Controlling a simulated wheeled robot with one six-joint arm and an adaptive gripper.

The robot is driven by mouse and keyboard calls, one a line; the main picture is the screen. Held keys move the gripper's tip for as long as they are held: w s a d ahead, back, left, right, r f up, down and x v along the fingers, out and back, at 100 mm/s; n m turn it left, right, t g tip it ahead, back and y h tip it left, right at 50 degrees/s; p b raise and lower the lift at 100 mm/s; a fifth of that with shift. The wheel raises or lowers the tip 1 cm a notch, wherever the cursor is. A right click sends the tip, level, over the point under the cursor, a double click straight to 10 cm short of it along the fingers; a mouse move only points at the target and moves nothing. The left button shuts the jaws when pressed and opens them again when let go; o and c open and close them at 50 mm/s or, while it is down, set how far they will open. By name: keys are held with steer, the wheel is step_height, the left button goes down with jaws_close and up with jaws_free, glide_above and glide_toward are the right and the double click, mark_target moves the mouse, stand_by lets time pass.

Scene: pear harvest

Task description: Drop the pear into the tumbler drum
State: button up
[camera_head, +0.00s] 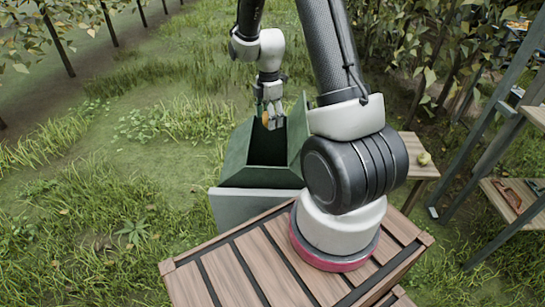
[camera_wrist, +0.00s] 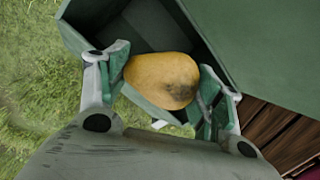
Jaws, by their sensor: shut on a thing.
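A yellow pear (camera_wrist: 162,80) with dark blotches is held between the two green-padded fingers of my gripper (camera_wrist: 163,88). In the head view the pear (camera_head: 267,119) shows as a small orange spot between the fingertips of my gripper (camera_head: 268,115). The tumbler drum (camera_head: 238,153) is a dark green angular container with an open top. My gripper points down over its opening, and the pear is above the dark inside. The wrist view also shows the drum's green wall (camera_wrist: 255,45) around and beyond the pear. The bottom of the drum is hidden.
A slatted wooden deck (camera_head: 245,262) lies in front, under my arm's base. A small wooden table (camera_head: 421,171) with a yellow-green fruit (camera_head: 424,159) stands at the right, near a grey ladder-like frame (camera_head: 490,145) with shelves. Open grass (camera_head: 80,200) lies on the left.

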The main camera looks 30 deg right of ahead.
steer(key=shift+d+f, duration=0.2)
steer(key=shift+f, duration=0.05)
steer(key=shift+w+f, duration=0.1)
steer(key=shift+f, duration=2.75)
steer(key=o, duration=1.2)
steer(key=shift+c, duration=0.2)
step_height(320, 180, up, 12)
